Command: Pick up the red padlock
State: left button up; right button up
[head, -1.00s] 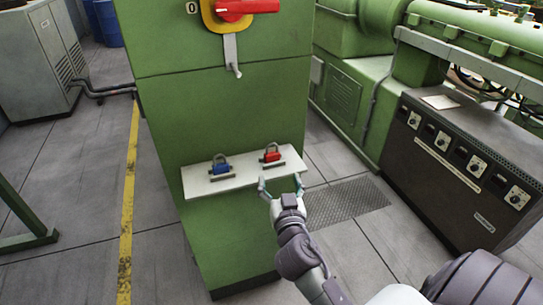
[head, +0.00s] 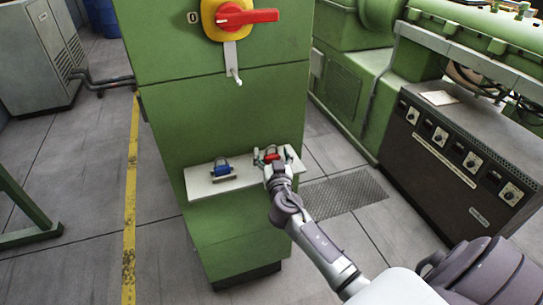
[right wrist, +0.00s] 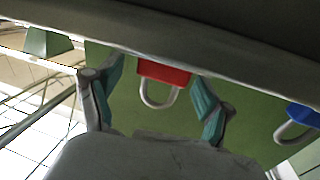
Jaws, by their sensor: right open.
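The red padlock (head: 271,155) stands on the right part of the white shelf (head: 240,187) on the green cabinet. My right gripper (head: 272,155) is at it, with one finger on each side. In the right wrist view the red padlock (right wrist: 163,73) shows between the two open fingers (right wrist: 158,95), its grey shackle pointing down in the picture. Gaps show between the padlock and both fingers. The blue padlock (head: 222,168) stands to the left on the same shelf; it also shows in the right wrist view (right wrist: 302,118). My left gripper is not in view.
The green cabinet (head: 225,110) rises behind the shelf, with a red rotary handle (head: 247,16) above and a small lever (head: 233,65) below it. A dark control box (head: 440,160) stands to the right.

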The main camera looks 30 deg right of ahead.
jog(key=shift+s, duration=0.1)
jog(key=shift+c, duration=0.2)
jog(key=c, duration=1.4)
jog(key=shift+r, duration=0.65)
notch_tip(320, 180, up, 3)
jog(key=shift+f, duration=0.2)
jog(key=d+r, duration=0.2)
jog(key=d, duration=0.2)
jog(key=s+d+r+b, duration=0.1)
jog(key=d+r, duration=0.1)
jog(key=d, duration=0.1)
jog(key=d+r+b, duration=0.1)
jog(key=d+r, duration=0.2)
jog(key=d, duration=0.1)
jog(key=shift+s+d+r, duration=0.1)
jog(key=shift+s+d, duration=0.2)
jog(key=shift+s, duration=0.05)
